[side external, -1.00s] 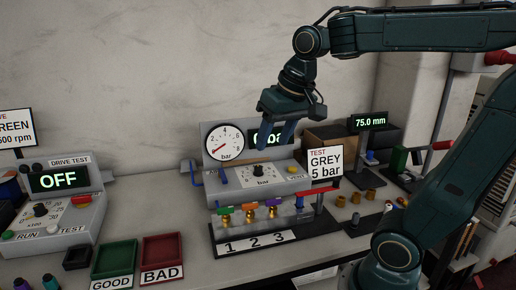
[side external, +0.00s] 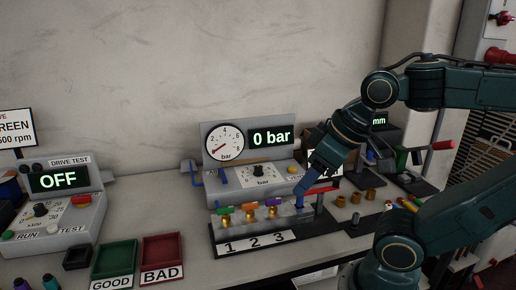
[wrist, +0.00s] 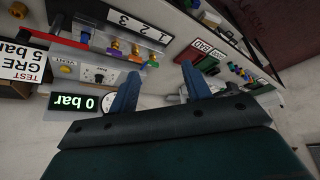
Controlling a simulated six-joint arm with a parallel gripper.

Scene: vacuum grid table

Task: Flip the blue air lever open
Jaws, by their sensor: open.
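The blue air lever (side external: 222,176) is a small blue bar at the left front of the grey pressure tester (side external: 211,192). The tester's dial points low and its display (side external: 270,137) reads 0 bar. My gripper (side external: 302,188) is open, with its blue fingers angled down at the tester's right end, close to the red handle (side external: 322,189). It is well to the right of the blue lever and apart from it. In the wrist view the two fingers (wrist: 161,67) are spread with nothing between them; the tester appears upside down there.
Several coloured valves on brass fittings (side external: 249,211) stand on the rack numbered 1 2 3 (side external: 230,247) in front of the tester. Green (side external: 114,259) and red (side external: 162,251) trays lie front left. The drive tester (side external: 88,211) is at far left.

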